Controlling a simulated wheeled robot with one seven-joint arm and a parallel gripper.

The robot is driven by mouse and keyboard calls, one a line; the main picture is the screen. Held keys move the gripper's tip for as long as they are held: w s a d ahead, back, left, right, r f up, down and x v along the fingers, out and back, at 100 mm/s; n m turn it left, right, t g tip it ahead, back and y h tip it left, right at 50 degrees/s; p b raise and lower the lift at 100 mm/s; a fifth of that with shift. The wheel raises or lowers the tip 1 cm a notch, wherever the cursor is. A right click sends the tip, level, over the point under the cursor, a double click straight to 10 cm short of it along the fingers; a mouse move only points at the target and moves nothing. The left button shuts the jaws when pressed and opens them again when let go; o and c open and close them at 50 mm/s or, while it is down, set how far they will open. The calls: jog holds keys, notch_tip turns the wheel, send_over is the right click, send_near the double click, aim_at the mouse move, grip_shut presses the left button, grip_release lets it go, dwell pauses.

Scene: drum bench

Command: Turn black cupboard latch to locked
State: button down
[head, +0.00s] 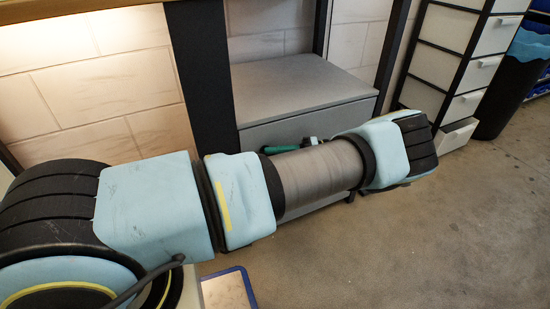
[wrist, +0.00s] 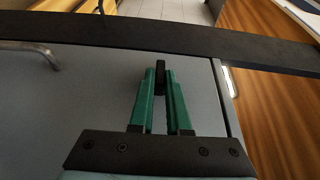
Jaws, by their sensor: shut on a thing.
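The black latch (wrist: 160,74) shows in the wrist view as a small dark upright piece against a grey cupboard door (wrist: 85,100). My gripper (wrist: 160,88) has two green fingers, and their tips are closed on the latch from both sides. The latch's lower part and its base are hidden by the fingers, so its exact turn is hard to tell. In the head view the grey cupboard (head: 300,85) stands under the bench. My arm hides most of its front and the latch; only a bit of a green finger (head: 281,149) shows.
A metal handle (wrist: 32,50) sits on the door at the left of the wrist view. A dark bar (wrist: 110,33) crosses above the fingers. A white drawer unit (head: 455,70) stands at the right in the head view. The floor (head: 400,240) in front is clear.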

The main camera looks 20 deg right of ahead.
jog(key=shift+a, duration=0.1)
dwell(0.4)
jog(key=c, duration=0.9)
grip_release()
jog(key=shift+b+v, duration=0.8)
jog(key=shift+v, duration=4.65)
